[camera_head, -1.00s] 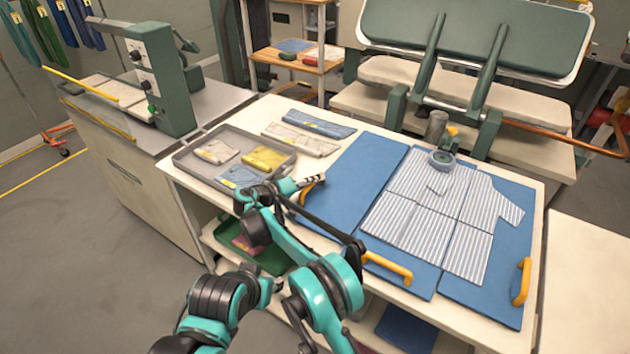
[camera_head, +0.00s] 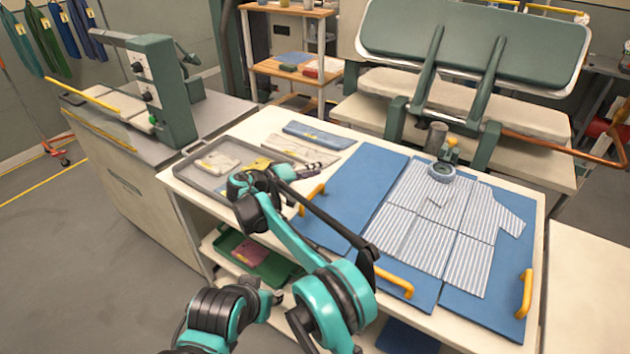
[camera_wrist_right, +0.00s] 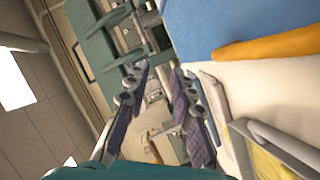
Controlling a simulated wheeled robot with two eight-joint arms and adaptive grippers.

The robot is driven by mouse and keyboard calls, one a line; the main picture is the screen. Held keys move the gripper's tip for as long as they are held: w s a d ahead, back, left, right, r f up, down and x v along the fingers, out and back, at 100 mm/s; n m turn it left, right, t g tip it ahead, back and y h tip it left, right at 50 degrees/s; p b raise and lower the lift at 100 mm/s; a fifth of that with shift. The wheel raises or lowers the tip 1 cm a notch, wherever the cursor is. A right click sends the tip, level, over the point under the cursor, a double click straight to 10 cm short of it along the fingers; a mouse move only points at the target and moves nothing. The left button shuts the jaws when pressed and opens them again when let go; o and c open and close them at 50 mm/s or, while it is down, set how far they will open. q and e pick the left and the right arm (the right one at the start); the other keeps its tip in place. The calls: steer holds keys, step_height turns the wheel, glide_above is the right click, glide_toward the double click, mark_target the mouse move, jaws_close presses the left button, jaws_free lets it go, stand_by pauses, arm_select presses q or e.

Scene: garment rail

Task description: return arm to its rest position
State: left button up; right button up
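My right gripper (camera_head: 328,166) is above the near-left part of the table, between the grey tray and the blue folding board. Its two fingers are apart in the right wrist view (camera_wrist_right: 158,70), with nothing between them. My right arm reaches up from the bottom of the head view, bent, and hides part of the tray. A striped shirt (camera_head: 418,232) lies flat on the blue board (camera_head: 358,190), away from the gripper.
The grey tray (camera_head: 187,172) holds folded garments, partly hidden by my arm. More folded garments (camera_head: 318,134) lie behind it. Yellow handles (camera_head: 394,282) stand up from the board. The press (camera_head: 470,45) stands behind the table.

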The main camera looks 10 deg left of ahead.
steer(key=shift+r, duration=0.25)
steer(key=shift+d, duration=0.1)
steer(key=s+d+r+g+y, duration=0.25)
steer(key=s+d, duration=0.35)
steer(key=d, duration=0.6)
steer(key=s+d+r+g+y, duration=0.25)
steer(key=s+d, duration=0.35)
steer(key=d, duration=0.6)
steer(key=s+d+f+m+y, duration=0.1)
steer(key=s+d+f, duration=0.1)
steer(key=s, duration=0.7)
steer(key=s+d+f+m+y, duration=0.1)
steer(key=s+d+f+y, duration=0.1)
steer(key=s, duration=0.7)
steer(key=s+d+f+m+y, duration=0.1)
steer(key=s+d+f+y, duration=0.1)
steer(key=s+f, duration=0.3)
steer(key=s+d, duration=0.1)
steer(key=s, duration=0.3)
steer(key=shift+s+d+f+t, duration=0.15)
steer(key=shift+d+f+t, duration=0.15)
steer(key=shift+d+t, duration=0.1)
